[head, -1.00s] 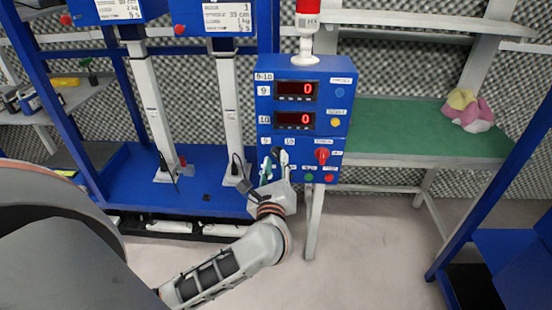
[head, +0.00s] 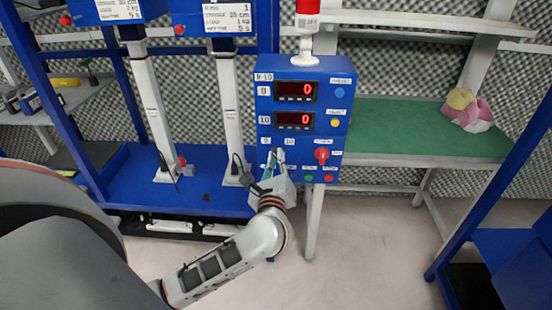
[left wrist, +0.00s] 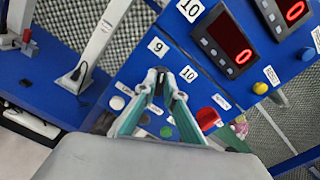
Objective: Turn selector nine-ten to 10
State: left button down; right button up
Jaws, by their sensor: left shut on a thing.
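The blue control box (head: 340,75) stands in the middle of the head view. The nine-ten selector is a small dark knob (left wrist: 158,75), seen in the left wrist view below the labels 9 (left wrist: 157,46) and 10 (left wrist: 188,73). My left gripper (head: 275,157) is at the box's lower left. In the left wrist view its teal fingers (left wrist: 158,88) converge and are shut on the selector. The fingertips hide much of the knob, so I cannot tell which number it points to. My right gripper is not in view.
A red knob (head: 322,155) sits right of the selector, with green (head: 309,178) and red (head: 329,178) buttons below. Two red displays (head: 295,91) both read 0. A green-topped bench (head: 400,125) stands to the right, with a coloured cloth-like item (head: 467,110) on it.

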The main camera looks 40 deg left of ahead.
pick_arm(q)
jog(key=m+p, duration=0.9)
jog(key=m, duration=0.2)
jog(key=shift+d+m, duration=0.15)
jog(key=shift+m, duration=0.25)
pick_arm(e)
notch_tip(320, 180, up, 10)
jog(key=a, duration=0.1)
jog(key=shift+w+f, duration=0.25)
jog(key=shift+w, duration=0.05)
pick_arm(q)
jog(key=shift+p, duration=0.3)
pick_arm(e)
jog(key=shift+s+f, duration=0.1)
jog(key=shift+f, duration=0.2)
pick_arm(q)
jog(key=c, duration=2.1)
grip_release()
jog(key=shift+c, duration=0.2)
jog(key=shift+w, duration=0.1)
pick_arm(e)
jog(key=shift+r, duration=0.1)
